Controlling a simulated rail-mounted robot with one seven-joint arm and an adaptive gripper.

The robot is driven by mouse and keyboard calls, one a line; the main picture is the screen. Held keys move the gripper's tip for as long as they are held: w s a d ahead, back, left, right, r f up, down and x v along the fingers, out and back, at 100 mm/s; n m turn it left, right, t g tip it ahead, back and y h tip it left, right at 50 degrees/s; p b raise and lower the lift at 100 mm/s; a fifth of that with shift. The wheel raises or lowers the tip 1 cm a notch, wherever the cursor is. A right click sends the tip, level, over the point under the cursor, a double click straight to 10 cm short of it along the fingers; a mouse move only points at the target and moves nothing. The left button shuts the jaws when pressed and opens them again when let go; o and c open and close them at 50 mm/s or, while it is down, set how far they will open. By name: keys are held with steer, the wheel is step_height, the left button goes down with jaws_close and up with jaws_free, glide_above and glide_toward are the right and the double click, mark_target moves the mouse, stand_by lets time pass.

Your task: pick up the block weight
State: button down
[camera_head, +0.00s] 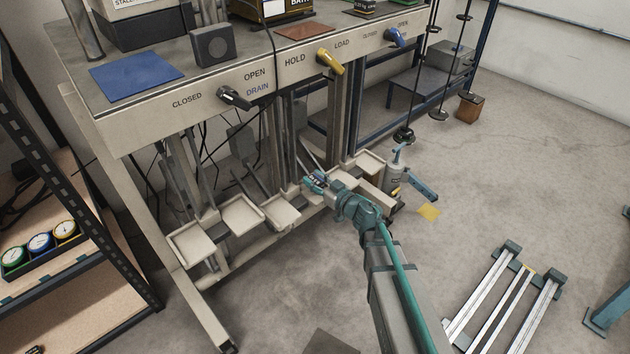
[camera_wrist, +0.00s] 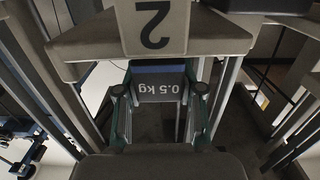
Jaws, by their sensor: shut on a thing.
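The block weight (camera_wrist: 160,90) is a grey block with a blue band, marked "0.5 kg", and shows upside down in the wrist view. My gripper (camera_wrist: 160,98) is shut on it, with one finger at each side. In the head view my gripper (camera_head: 317,183) is low in front of the lever frame, among the small trays. The block is too small there to make out clearly. A pale plate marked "2" (camera_wrist: 155,28) lies just above the block in the wrist view. I cannot tell whether the block still touches a surface.
Pale trays (camera_head: 241,216) hang in a row under the bench (camera_head: 190,103). Black (camera_head: 234,98), yellow (camera_head: 330,62) and blue (camera_head: 397,37) lever handles stick out of its front. A grey canister (camera_head: 394,179) stands right of my gripper.

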steer(key=s+d+r+p, duration=0.2)
steer(key=s+r+p, duration=0.4)
steer(key=p, duration=0.3)
steer(key=s+d+r+p, duration=0.2)
steer(key=s+r+p, duration=0.3)
steer(key=s+p, duration=0.2)
steer(key=shift+d+r+p, duration=0.35)
steer(key=shift+r+p, duration=0.05)
steer(key=shift+p, duration=0.65)
